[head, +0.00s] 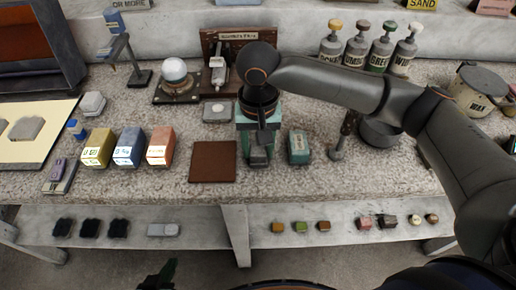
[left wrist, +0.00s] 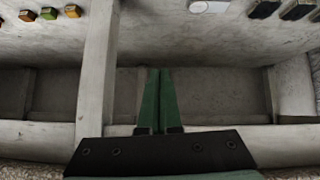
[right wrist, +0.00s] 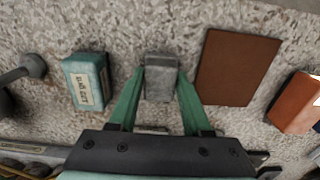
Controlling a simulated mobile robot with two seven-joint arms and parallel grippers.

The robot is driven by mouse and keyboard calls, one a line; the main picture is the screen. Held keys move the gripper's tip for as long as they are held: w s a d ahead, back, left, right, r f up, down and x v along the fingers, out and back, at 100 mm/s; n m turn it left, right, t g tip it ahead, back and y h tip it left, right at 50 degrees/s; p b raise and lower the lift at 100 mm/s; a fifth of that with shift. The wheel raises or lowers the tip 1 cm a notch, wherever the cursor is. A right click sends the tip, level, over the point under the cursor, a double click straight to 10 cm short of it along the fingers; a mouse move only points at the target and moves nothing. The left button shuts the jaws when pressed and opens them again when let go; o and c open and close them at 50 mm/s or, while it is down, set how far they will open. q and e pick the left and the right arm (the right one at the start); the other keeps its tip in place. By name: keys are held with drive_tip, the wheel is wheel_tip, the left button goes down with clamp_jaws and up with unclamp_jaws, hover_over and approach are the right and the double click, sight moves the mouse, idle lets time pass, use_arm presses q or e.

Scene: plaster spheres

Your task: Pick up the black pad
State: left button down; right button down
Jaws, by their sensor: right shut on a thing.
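My right gripper (head: 257,152) is low over the stone counter. In the right wrist view its green fingers (right wrist: 160,85) are closed on the sides of a grey block (right wrist: 160,62). I cannot tell whether this block is the black pad or whether it still touches the counter. Several flat black pieces (head: 90,228) lie on the lower shelf at the left in the head view. My left gripper (head: 158,277) is at the bottom edge of the head view. In the left wrist view its fingers (left wrist: 160,85) are together with nothing between them.
A brown square mat (head: 213,162) lies left of the right gripper, and a teal box (head: 299,148) stands close on its right. Yellow (head: 98,148), blue (head: 129,147) and orange (head: 161,146) boxes stand further left. The lower shelf (head: 200,228) has bare space.

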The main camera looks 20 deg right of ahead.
sight(257, 149)
drive_tip(key=shift+r, duration=0.55)
wheel_tip(257, 149, up, 3)
drive_tip(key=shift+s+a+f+p, duration=0.1)
drive_tip(key=shift+a+f+p, duration=0.05)
drive_tip(key=shift+p, duration=0.35)
use_arm(q)
drive_tip(key=a+r+p, duration=0.1)
drive_tip(key=s+a+r+p, duration=0.1)
drive_tip(key=p, duration=0.1)
drive_tip(key=shift+s+a+y, duration=0.1)
drive_tip(key=shift+y, duration=0.2)
use_arm(e)
drive_tip(key=s+a+r, duration=0.8)
drive_tip(key=s+r, duration=0.1)
drive_tip(key=s, duration=0.1)
drive_tip(key=shift+s+a, duration=0.3)
drive_tip(key=shift+a, duration=0.05)
drive_tip(key=shift+r, duration=0.1)
drive_tip(key=c, duration=0.9)
unclamp_jaws()
drive_tip(key=shift+c, duration=0.2)
drive_tip(key=c, duration=0.6)
